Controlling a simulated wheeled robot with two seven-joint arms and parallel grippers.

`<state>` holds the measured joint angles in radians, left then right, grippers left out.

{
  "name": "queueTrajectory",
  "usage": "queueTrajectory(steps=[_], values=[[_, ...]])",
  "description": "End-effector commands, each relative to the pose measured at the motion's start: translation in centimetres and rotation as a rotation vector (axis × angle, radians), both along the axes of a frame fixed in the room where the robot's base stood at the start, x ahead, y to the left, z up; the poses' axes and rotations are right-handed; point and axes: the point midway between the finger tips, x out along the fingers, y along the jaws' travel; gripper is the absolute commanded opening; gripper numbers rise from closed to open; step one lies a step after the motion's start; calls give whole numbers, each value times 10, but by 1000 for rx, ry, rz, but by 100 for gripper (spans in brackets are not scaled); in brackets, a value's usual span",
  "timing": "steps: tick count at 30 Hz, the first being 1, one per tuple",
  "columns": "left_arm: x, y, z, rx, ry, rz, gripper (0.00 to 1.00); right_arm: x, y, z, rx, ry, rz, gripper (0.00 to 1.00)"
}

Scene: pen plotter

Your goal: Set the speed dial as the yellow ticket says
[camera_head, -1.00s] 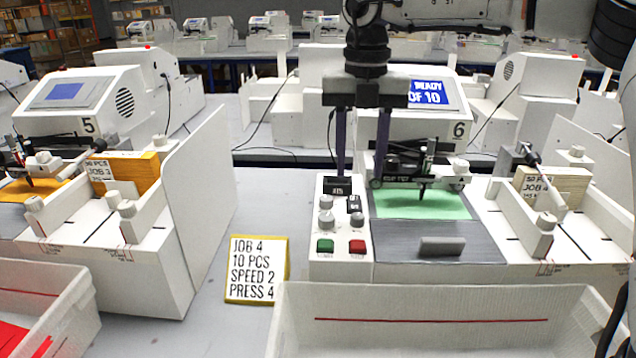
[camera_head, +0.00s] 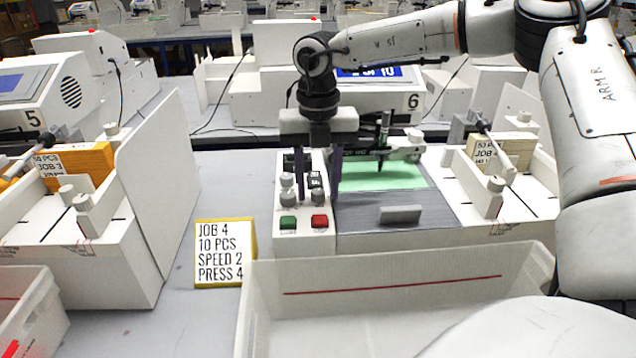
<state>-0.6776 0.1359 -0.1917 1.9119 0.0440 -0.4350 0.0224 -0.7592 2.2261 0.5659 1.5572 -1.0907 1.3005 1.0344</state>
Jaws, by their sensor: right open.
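The yellow ticket (camera_head: 224,253) stands on the table and reads JOB 4, 10 PCS, SPEED 2, PRESS 4. To its right is the control panel (camera_head: 305,243) of plotter 6, with several grey knobs, a green button (camera_head: 288,222) and a red button (camera_head: 319,221). Two knobs sit at the panel's left, one being the lower left knob (camera_head: 287,198). My right gripper (camera_head: 318,198) points down over the panel, open, its fingers on either side of the right knob (camera_head: 317,194) in the picture; contact cannot be told. Dial markings are too small to read. My left gripper is out of view.
A white bin (camera_head: 400,281) stands in front of the plotter. A pen carriage (camera_head: 383,145) is over green paper (camera_head: 375,177) right of the panel. A white side wall (camera_head: 160,190) of plotter 5 stands at left.

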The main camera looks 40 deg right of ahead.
Motion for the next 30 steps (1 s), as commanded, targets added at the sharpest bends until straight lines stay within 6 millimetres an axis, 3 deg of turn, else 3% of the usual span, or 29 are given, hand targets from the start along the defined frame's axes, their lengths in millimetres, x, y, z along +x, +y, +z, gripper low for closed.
queueTrajectory(steps=[2,9,20,30], values=[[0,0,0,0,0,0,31,0,0,0,0,0,0,37],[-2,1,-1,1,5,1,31,0,0,0,0,0,0,0],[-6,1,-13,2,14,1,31,0,-1,-1,-2,-1,67,0],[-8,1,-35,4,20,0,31,1,0,-1,-3,-2,320,0]])
